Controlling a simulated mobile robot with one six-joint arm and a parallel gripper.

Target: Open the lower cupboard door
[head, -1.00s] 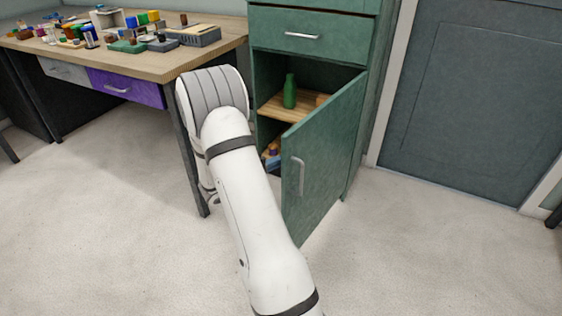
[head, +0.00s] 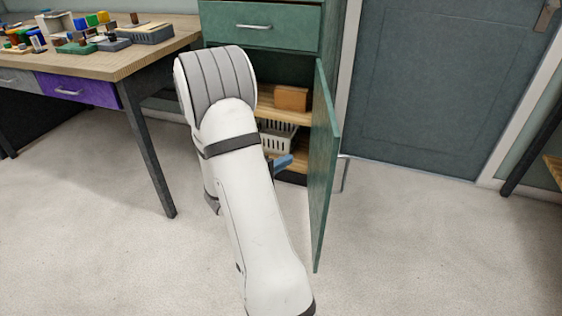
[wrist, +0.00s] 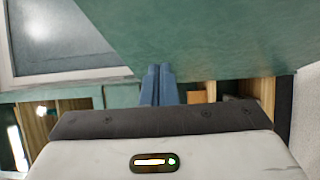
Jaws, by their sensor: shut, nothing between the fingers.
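The green lower cupboard door (head: 324,165) stands wide open, seen nearly edge-on in the head view. In the wrist view its green panel (wrist: 205,40) fills the top. My gripper's blue fingers (head: 285,161) show past my white arm, on the inner side of the door and pointing towards it. In the wrist view the fingers (wrist: 158,72) are closed together with nothing between them. I cannot tell whether the tips touch the panel. The door's handle is not visible now.
Inside the cupboard are a brown box (head: 291,98) on the shelf and a white basket (head: 279,136) below. A green drawer (head: 262,27) is above. A cluttered desk (head: 150,55) stands left. A grey room door (head: 440,90) is behind right. The floor at right is clear.

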